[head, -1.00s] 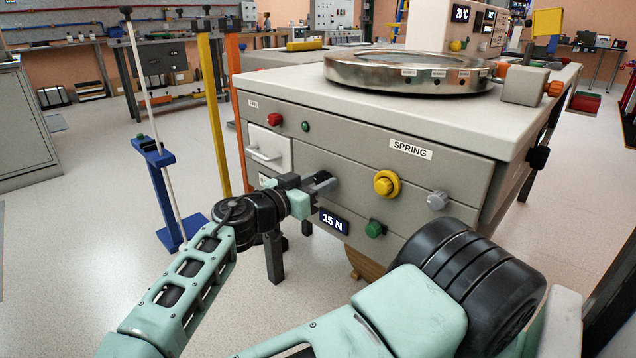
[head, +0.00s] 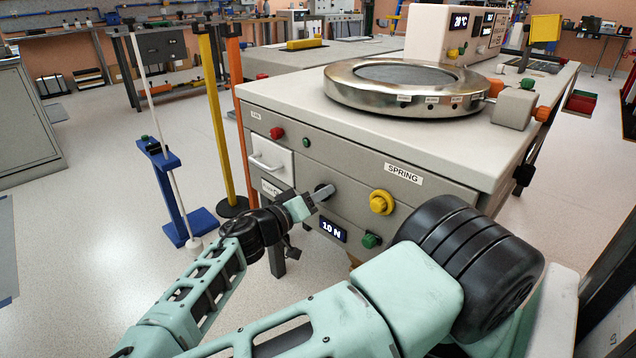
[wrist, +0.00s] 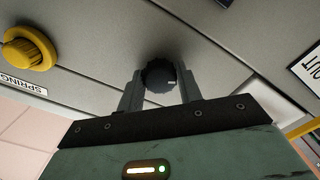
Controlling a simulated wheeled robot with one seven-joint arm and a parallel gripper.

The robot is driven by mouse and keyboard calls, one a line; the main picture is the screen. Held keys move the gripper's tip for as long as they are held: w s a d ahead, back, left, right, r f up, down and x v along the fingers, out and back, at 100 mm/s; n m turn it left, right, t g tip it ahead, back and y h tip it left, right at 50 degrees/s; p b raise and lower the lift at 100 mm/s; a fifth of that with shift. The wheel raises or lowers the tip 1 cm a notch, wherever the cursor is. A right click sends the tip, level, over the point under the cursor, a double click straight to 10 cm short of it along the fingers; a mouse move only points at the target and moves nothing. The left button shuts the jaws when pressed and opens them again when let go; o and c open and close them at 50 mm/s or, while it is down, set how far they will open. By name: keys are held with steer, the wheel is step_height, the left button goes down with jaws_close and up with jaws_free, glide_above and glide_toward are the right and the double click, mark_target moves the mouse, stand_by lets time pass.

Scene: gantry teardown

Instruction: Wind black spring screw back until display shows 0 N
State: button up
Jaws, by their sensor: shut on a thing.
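The black spring screw (wrist: 158,74) is a dark knurled knob on the grey front panel in the wrist view. My gripper (wrist: 160,88) is shut on it, with one finger on each side. In the head view my gripper (head: 320,193) reaches the panel from the left and is rolled at a tilt. There the screw (head: 320,188) is mostly hidden by the fingers. The small dark display (head: 333,231) below and right of the gripper reads 10 N. The SPRING label (head: 403,174) is on the panel to the upper right.
A yellow knob (head: 382,202) and a green knob (head: 371,240) sit right of the screw. A white drawer (head: 271,158) is at the left, with a red button (head: 277,132) above. Yellow and blue stands are left of the cabinet. My arm covers the panel's lower right.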

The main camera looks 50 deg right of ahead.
steer(key=shift+n+p, duration=4.8)
steer(key=shift+n, duration=0.3)
steer(key=o, duration=1)
steer(key=w+a, duration=0.1)
steer(key=a, duration=1.6)
steer(key=shift+a, duration=0.2)
